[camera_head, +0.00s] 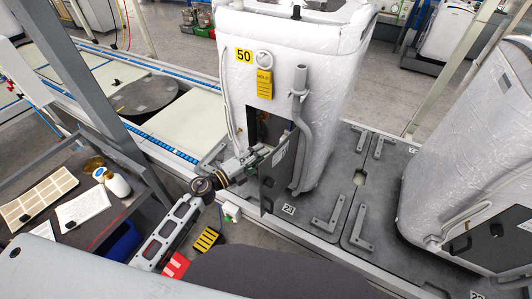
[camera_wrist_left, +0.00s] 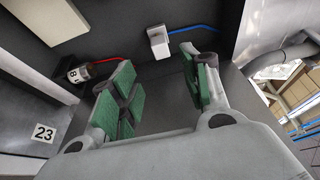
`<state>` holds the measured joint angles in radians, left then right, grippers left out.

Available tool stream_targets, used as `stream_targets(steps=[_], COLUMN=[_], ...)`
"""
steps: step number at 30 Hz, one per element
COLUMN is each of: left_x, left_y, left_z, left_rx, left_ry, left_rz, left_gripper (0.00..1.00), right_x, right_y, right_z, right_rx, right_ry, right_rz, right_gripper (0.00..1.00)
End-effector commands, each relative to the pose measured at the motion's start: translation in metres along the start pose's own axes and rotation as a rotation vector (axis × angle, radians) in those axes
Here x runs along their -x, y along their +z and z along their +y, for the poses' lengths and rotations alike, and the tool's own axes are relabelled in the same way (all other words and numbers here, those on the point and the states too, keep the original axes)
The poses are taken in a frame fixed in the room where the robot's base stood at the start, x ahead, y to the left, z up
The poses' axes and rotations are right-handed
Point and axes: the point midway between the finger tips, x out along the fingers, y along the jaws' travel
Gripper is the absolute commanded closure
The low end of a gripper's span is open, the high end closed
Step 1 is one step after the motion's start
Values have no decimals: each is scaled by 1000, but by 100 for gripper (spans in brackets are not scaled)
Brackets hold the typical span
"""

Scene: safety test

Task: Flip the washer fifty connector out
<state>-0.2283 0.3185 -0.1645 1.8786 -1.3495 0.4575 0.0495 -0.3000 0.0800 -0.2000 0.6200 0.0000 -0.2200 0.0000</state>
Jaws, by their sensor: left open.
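The washer (camera_head: 290,60) with the yellow 50 label (camera_head: 244,56) is wrapped in white plastic. Its dark door (camera_head: 279,170) stands open at the lower front. My left gripper (camera_head: 258,152) is at the opening beside the door. In the left wrist view, the left gripper (camera_wrist_left: 160,78) is open, with green pads and nothing between them. A light grey block-shaped connector (camera_wrist_left: 158,42) with a blue cable is on the dark wall beyond the fingertips. A small cylindrical fitting (camera_wrist_left: 78,74) with a red cable is left of the fingers. My right gripper is not in view.
A grey hose (camera_head: 303,130) runs down the washer right of the door. A second wrapped machine (camera_head: 470,150) stands at right. A small table (camera_head: 60,170) with a white bottle (camera_head: 117,184) is at left. The dark floor plate between the machines is mostly clear.

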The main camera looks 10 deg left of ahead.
Motion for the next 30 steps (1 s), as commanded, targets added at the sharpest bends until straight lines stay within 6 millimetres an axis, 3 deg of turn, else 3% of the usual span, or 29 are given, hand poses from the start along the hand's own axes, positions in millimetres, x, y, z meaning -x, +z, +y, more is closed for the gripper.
stream_targets(steps=[10,30], left_x=[22,23], left_y=[0,0], left_z=[0,0], left_rx=[1,2], left_ry=[0,-1], left_rz=[0,-2], left_gripper=[54,54], right_x=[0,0], right_y=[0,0], right_z=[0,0], right_rx=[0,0], right_ry=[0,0], right_rz=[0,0], right_gripper=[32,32])
